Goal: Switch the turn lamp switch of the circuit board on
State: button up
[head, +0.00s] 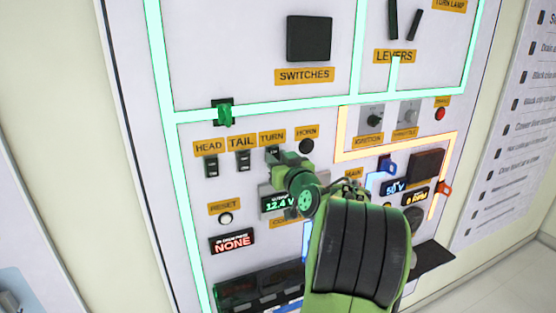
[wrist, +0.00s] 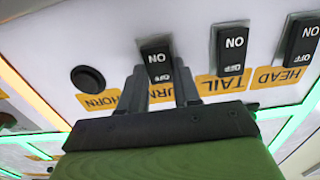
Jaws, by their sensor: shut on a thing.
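The circuit board (head: 270,200) is a pale upright panel with green and orange lit lines. The turn lamp switch (wrist: 157,57) is a black rocker beside the orange TURN label. In the wrist view, which shows the labels upside down, its ON end is away from my gripper and its OFF end is close to it. My gripper (wrist: 158,78) is shut on the OFF end, with one dark finger on each side. In the head view my gripper (head: 274,154) covers most of the switch. I cannot tell which end of the rocker is pressed in.
The TAIL switch (wrist: 230,50) and the HEAD switch (wrist: 300,40) stand in a row beside it. The round black horn button (wrist: 88,79) is on the other side.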

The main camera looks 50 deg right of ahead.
jog(key=f+t+h+b, duration=0.1)
jog(key=t+h+b, duration=0.1)
jog(key=b, duration=1.1)
jog(key=shift+f+t+b, duration=0.15)
jog(key=shift+t+b, duration=0.15)
jog(key=shift+t, duration=0.3)
jog(key=shift+r, duration=0.2)
jog(key=o, duration=1.1)
jog(key=shift+c, duration=0.2)
jog(key=b+v, duration=0.5)
jog(key=v, duration=1.1)
jog(key=shift+b, duration=0.3)
